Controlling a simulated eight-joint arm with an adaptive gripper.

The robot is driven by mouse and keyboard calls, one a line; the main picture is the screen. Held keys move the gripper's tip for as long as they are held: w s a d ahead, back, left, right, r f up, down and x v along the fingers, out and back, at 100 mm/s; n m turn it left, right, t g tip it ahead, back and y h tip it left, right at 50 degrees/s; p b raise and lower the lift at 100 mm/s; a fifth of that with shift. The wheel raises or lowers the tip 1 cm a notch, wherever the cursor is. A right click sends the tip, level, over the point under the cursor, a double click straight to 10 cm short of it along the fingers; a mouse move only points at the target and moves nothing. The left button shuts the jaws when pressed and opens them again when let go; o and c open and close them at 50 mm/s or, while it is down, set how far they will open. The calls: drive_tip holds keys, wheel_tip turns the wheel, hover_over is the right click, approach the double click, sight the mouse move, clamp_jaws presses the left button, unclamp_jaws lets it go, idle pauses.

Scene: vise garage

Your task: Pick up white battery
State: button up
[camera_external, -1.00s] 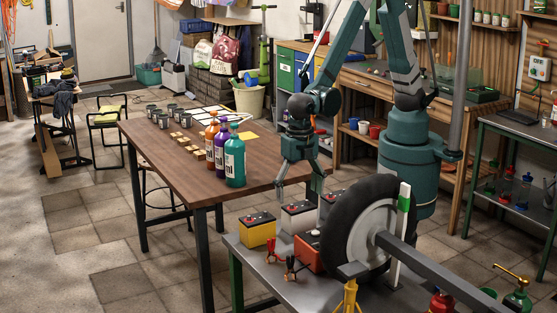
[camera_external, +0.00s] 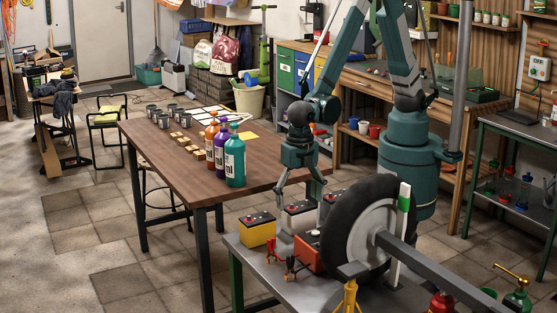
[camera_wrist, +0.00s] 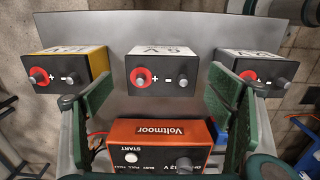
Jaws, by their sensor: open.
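The white battery (camera_external: 299,217) stands on the grey metal bench, between a yellow battery and another battery partly hidden by the tire. In the wrist view the white battery (camera_wrist: 162,72) is top centre, with a pale "6 V" top, a dark front, a red-ringed plus terminal and a minus terminal. My gripper (camera_external: 301,194) hangs just above it in the outside view. In the wrist view my gripper (camera_wrist: 163,97) has its green fingers wide apart, left and right, with nothing held between them.
The yellow battery (camera_external: 257,230) is to the left. The third battery (camera_wrist: 257,70) is to the right in the wrist view. A red Voltmoor charger (camera_wrist: 162,145) sits in front. A large tire (camera_external: 338,235) stands close on the right. Bottles (camera_external: 235,162) stand on the wooden table.

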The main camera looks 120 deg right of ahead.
sight(299, 206)
drive_tip(key=shift+f, duration=0.1)
drive_tip(key=shift+s+f+b, duration=0.15)
drive_tip(key=shift+f+b, duration=0.55)
drive_tip(key=shift+f, duration=1.8)
drive_tip(key=shift+c, duration=0.2)
drive_tip(key=c, duration=1.6)
drive_tip(key=shift+r, duration=0.2)
drive_tip(key=shift+r+p, duration=1.05)
drive_tip(key=shift+r, duration=3.8)
